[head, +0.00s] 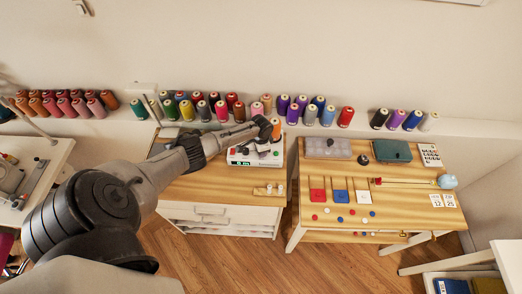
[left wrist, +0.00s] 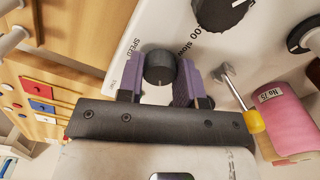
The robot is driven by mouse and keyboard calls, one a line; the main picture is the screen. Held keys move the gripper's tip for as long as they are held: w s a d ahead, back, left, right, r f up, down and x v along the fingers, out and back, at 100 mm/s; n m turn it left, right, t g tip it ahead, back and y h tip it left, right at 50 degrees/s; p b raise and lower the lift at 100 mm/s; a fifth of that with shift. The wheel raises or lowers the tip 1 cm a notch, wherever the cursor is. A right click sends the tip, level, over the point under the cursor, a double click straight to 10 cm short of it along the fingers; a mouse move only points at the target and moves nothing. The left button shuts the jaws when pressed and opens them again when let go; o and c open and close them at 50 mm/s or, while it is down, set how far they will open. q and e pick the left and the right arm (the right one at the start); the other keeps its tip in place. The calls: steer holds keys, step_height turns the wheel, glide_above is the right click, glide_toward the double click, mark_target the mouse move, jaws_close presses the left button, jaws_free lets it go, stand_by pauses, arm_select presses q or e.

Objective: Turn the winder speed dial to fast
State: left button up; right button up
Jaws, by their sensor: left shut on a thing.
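The winder (head: 240,160) is a white box with a green display on the wooden table, seen in the head view. Its white panel (left wrist: 120,25) fills the upper part of the left wrist view. The dark round speed dial (left wrist: 159,68) sits by the printed words "SPEED" and "slow"; its pointer direction is not clear. My left gripper (left wrist: 159,84) has its purple fingers on both sides of this dial and is shut on it. In the head view my left gripper (head: 264,126) is over the winder and hides the dial. My right gripper is not in view.
A larger black knob (left wrist: 222,12) and another knob (left wrist: 305,35) are close by on the panel. A yellow-handled metal lever (left wrist: 240,95) and a pink spool (left wrist: 285,120) stand right of my fingers. A second table (head: 350,190) holds cards and buttons. Thread cones line the back shelf.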

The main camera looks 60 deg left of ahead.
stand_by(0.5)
arm_select(q)
steer(key=o, duration=0.9)
steer(key=shift+r, duration=0.1)
step_height(320, 180, up, 14)
steer(key=shift+f+p, duration=0.15)
steer(key=shift+p, duration=0.6)
